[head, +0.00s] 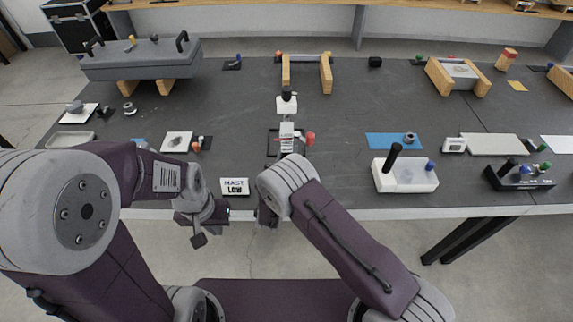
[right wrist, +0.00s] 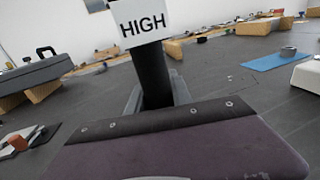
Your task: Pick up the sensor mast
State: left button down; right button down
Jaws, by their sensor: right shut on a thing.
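The sensor mast (head: 287,104) stands upright near the middle of the table in the head view, with a dark section and a white top. In the right wrist view its black post (right wrist: 153,74) carries a white label (right wrist: 140,20) reading HIGH; its upper end is cut off. My right gripper (right wrist: 155,98) is shut on the post, with grey parts on both sides of it. In the head view this gripper is largely hidden by my wrist. My left gripper (head: 205,222) hangs at the table's front edge, apart from the mast; its jaw opening is unclear.
A red piece (head: 310,138) is right of the mast. A wooden-sided stand (head: 326,73) is behind it. A blue mat (head: 378,142) and white block (head: 382,178) lie right.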

jog(key=shift+r, duration=0.1)
jog(key=s+d+r, duration=0.4)
jog(key=d+r, duration=0.6)
jog(key=r, duration=0.1)
jog(key=shift+s+d, duration=0.3)
jog(key=shift+d, duration=0.1)
